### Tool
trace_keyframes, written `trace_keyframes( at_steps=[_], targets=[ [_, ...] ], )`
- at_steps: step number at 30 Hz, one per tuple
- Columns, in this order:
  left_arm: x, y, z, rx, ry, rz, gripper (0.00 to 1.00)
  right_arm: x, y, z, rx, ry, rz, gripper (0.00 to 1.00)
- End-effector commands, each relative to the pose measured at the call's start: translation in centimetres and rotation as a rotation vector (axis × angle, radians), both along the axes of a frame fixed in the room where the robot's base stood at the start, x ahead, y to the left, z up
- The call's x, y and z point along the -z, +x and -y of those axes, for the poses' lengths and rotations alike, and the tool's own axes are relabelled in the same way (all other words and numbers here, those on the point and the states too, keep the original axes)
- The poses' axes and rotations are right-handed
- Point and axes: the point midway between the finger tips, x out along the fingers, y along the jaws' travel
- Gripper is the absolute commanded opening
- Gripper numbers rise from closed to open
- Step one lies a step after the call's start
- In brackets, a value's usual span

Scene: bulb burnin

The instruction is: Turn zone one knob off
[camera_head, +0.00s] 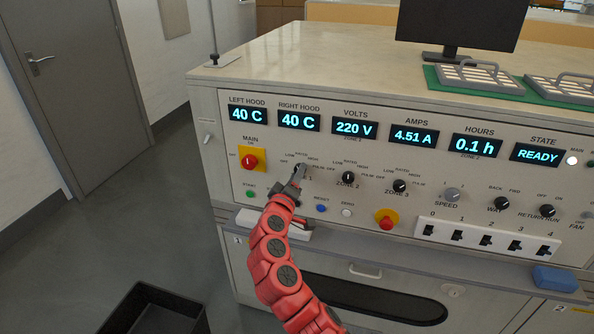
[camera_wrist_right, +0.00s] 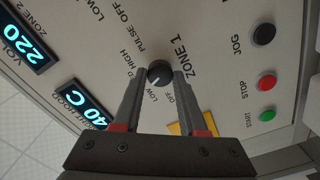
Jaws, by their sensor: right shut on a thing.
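The zone one knob is a small round black knob on the pale panel, below the right hood display. In the head view my right gripper (camera_head: 297,177) covers most of it. In the right wrist view the knob (camera_wrist_right: 158,72) sits between the fingertips of my right gripper (camera_wrist_right: 161,76), which is shut on it. A white pointer mark on the knob faces the lower left, near the LOW label; its exact setting is hard to tell. The ZONE 1 label (camera_wrist_right: 171,56) is beside the knob. My left gripper is out of view.
The zone 2 knob (camera_head: 348,177) and zone 3 knob (camera_head: 400,186) stand to the right. A red main switch (camera_head: 249,162) on a yellow plate is to the left. Green start (camera_head: 250,194) and blue reset (camera_head: 321,208) buttons lie below. The state display (camera_head: 537,154) reads READY.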

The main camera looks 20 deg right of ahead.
Motion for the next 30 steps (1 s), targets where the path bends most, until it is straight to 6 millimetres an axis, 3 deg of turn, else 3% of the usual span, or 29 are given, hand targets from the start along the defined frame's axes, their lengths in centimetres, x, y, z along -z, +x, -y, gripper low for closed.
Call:
trace_keyframes(
  at_steps=[30],
  targets=[
    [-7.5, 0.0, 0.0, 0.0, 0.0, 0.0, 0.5, -0.1, 0.0, 0.0, -0.001, -0.738, -0.502, 0.0]
  ],
)
